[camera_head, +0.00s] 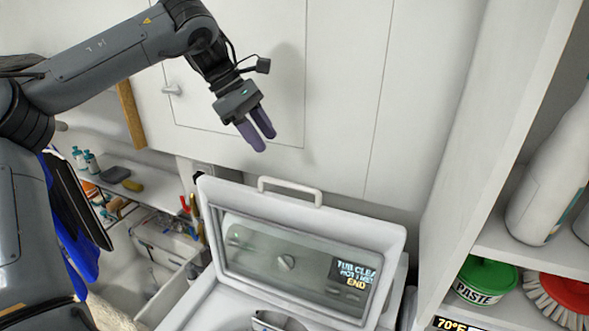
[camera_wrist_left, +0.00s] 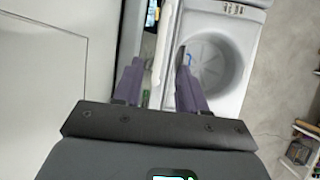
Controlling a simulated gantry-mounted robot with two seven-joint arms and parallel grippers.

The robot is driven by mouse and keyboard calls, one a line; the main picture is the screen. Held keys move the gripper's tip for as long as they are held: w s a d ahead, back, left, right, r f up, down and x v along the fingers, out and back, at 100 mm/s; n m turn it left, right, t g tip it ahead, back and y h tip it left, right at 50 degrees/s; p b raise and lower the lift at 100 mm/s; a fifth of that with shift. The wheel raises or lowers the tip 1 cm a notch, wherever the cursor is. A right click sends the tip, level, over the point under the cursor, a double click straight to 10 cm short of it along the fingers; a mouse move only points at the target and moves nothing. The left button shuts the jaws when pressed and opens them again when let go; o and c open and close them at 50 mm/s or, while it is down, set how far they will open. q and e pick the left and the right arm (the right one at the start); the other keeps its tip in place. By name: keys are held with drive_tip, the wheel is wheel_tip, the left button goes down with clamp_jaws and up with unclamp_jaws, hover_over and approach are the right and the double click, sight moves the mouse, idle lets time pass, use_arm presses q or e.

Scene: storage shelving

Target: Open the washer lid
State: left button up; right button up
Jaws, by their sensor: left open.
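The white washer (camera_head: 235,306) stands at the bottom centre of the head view. Its lid (camera_head: 265,258), with a clear window and a handle (camera_head: 290,190) on its upper edge, stands raised and tilted back toward the wall. In the left wrist view the washer's round drum opening (camera_wrist_left: 217,62) is uncovered, and the lid shows nearly edge-on (camera_wrist_left: 164,45) beside it. My left gripper (camera_head: 263,141) is open and empty, above the lid's handle and apart from it. Its two purple fingers also show in the left wrist view (camera_wrist_left: 159,68). My right gripper is out of view.
White cabinet doors (camera_head: 335,90) stand behind the washer. A shelf on the right holds a white bottle (camera_head: 550,180), a green-lidded paste tub (camera_head: 485,278) and a red brush (camera_head: 565,295). A cluttered sink area (camera_head: 150,235) lies to the left.

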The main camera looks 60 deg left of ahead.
sight(287, 183)
use_arm(q)
drive_tip(key=shift+g+y, duration=0.4)
drive_tip(key=shift+g, duration=0.1)
drive_tip(key=p+x, duration=0.1)
drive_tip(key=x, duration=1)
drive_tip(key=shift+f, duration=0.2)
clamp_jaws()
